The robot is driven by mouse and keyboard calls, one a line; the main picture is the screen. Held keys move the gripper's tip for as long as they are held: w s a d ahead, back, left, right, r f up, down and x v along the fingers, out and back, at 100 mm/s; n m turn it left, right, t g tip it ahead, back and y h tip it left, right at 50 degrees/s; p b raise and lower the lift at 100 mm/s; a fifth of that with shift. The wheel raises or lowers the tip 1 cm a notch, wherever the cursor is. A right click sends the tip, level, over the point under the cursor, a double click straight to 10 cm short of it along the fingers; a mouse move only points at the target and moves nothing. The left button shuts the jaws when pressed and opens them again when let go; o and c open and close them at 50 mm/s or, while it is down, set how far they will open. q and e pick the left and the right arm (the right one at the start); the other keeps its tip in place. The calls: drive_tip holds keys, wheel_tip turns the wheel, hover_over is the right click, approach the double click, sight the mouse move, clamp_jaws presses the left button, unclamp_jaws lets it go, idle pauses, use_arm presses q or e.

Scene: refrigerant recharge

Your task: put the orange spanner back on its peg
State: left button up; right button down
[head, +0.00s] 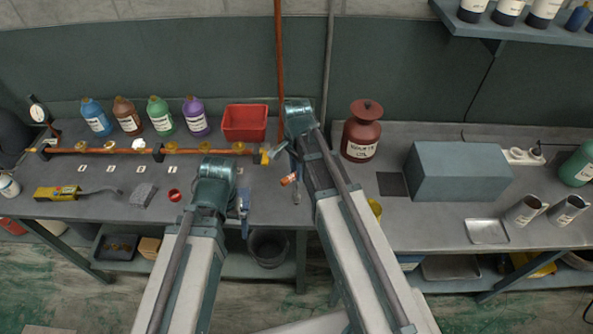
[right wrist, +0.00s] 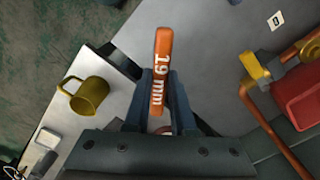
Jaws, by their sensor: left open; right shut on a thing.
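The orange spanner (right wrist: 163,70), marked "19 mm", is between the fingers of my right gripper (right wrist: 163,98) in the right wrist view. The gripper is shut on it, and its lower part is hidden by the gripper. In the head view the orange spanner (head: 288,180) shows as a short orange piece beside my right arm, above the bench. My left gripper (head: 243,206) is open, over the bench's front edge, to the left of the spanner, partly hidden by its own wrist. I cannot make out a peg in either view.
A copper pipe with yellow valves (head: 130,151) runs along the left bench. A red bin (head: 245,123) and several bottles stand behind it. A dark red canister (head: 363,132) and grey box (head: 460,171) stand on the right bench. A yellow jug (right wrist: 90,96) is near the held spanner.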

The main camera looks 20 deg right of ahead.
drive_tip(key=shift+f+b, duration=0.55)
drive_tip(key=shift+f, duration=0.15)
drive_tip(key=c, duration=0.7)
unclamp_jaws()
drive_tip(key=shift+r, duration=0.2)
wheel_tip(320, 180, up, 14)
drive_tip(key=p, duration=1.4)
drive_tip(key=shift+f, duration=0.2)
drive_tip(key=shift+f, duration=0.1)
